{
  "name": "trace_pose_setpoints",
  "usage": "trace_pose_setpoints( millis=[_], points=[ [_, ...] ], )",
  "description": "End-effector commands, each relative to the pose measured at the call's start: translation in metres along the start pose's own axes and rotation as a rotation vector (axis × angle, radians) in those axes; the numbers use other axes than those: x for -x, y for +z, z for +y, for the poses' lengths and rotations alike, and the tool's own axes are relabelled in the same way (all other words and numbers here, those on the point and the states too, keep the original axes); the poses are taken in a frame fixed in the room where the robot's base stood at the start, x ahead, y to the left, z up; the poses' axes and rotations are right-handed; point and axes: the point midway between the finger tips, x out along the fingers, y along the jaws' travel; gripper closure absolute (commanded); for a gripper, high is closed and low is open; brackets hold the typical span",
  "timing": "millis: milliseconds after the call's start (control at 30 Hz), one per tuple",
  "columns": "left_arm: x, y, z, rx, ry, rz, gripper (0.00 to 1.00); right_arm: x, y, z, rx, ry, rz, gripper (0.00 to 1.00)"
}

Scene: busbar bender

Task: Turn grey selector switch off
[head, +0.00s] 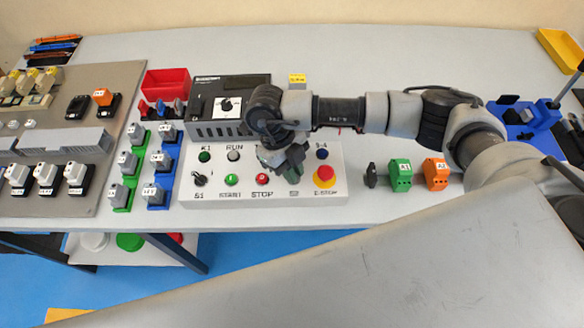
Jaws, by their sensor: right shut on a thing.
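The white control box (322,194) stands on the table, with labelled controls on its top. My right gripper (292,174) reaches down over its middle, just behind the S2 label. A dark selector switch (199,179) above the S1 label at the left end is free of the gripper. My left gripper is not in view.
On the box are a green START button (231,180), a red STOP button (262,179) and a red emergency stop (325,176) on yellow. Behind it is a grey and black device (215,128). Green (400,175) and orange (435,174) blocks stand to the right.

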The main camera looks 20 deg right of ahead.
Motion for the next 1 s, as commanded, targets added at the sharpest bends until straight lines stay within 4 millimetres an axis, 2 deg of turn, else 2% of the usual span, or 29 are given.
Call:
trace_pose_setpoints(
  millis=[33,67,200,567,667,1000],
  points=[
    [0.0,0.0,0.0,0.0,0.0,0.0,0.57,0.002,0.001,0.0,0.003,-0.001,-0.004,1.0],
    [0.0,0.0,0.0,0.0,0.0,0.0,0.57,0.002,0.001,0.0,0.003,-0.001,-0.004,0.85],
    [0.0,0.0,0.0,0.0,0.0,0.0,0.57,0.001,0.0,0.0,0.002,-0.001,-0.003,0.64],
    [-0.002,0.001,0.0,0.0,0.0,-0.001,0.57,0.005,0.001,0.0,0.0,0.0,-0.003,0.63],
    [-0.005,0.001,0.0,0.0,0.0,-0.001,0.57,0.018,0.002,0.0,0.0,-0.001,-0.005,0.63],
    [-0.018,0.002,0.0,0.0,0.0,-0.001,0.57,0.085,0.001,0.0,0.002,-0.002,-0.006,0.63]
  ],
)
